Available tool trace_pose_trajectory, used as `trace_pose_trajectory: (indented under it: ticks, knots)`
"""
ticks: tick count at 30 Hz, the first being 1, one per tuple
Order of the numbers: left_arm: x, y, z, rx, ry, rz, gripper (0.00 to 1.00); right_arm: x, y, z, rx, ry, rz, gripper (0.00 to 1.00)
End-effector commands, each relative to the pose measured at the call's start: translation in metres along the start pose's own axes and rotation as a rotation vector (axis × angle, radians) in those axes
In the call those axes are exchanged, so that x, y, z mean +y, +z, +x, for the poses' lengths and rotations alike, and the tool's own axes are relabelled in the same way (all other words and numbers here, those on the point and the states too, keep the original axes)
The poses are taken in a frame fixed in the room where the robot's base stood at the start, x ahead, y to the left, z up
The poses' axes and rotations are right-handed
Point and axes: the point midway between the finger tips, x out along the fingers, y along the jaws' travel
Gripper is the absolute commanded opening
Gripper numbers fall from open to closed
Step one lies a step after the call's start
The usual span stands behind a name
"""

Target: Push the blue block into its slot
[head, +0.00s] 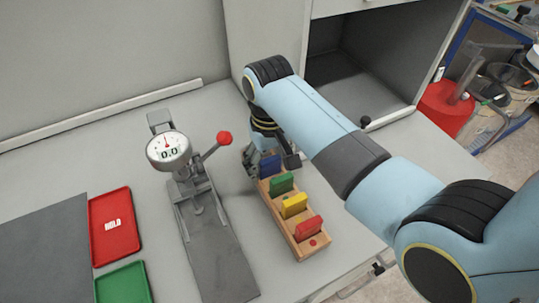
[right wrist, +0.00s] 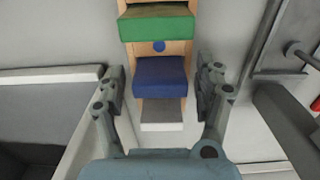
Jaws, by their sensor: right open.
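The blue block (head: 269,166) stands at the far end of the wooden rack (head: 313,244), partly hidden by my right gripper (head: 270,158). In the right wrist view the blue block (right wrist: 160,77) lies between the two spread fingers of my right gripper (right wrist: 161,85), with a gap on each side. The right gripper is open and empty. A blue dot (right wrist: 159,46) shows on the wood between the blue and green blocks. I cannot tell how deep the blue block sits. My left gripper is not in view.
Green (head: 281,183), yellow (head: 294,205) and red (head: 308,228) blocks stand along the rack. A gauge press (head: 169,150) with a red-knobbed lever stands to its left. A red tray (head: 114,227) and a green tray (head: 124,285) lie further left. An open cabinet (head: 350,75) is behind.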

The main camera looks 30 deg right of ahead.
Motion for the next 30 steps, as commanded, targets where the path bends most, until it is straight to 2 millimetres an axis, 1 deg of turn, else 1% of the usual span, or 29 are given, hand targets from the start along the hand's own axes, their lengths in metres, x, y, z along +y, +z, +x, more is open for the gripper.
trace_pose_trajectory:
  ticks: [2, 5, 12, 15, 18, 23, 30]
  knots:
    - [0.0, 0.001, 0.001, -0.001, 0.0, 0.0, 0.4, 0.0, -0.001, -0.006, 0.003, 0.0, 0.0, 0.7]
    - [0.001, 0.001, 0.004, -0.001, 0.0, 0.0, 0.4, 0.0, -0.002, -0.021, 0.005, -0.001, 0.0, 0.7]
    - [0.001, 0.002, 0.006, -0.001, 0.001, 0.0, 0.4, -0.001, -0.001, -0.077, 0.005, -0.002, 0.0, 0.7]
    - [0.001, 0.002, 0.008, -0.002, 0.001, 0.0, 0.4, -0.001, -0.001, -0.096, 0.005, -0.001, 0.001, 0.7]
    - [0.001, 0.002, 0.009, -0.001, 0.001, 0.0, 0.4, 0.0, -0.001, -0.11, 0.003, 0.0, 0.0, 0.7]
    - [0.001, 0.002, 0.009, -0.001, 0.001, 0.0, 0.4, 0.0, 0.0, -0.121, 0.0, 0.0, 0.0, 0.7]
    - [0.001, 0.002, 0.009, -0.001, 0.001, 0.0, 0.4, 0.0, 0.0, -0.121, 0.0, 0.0, 0.0, 0.7]
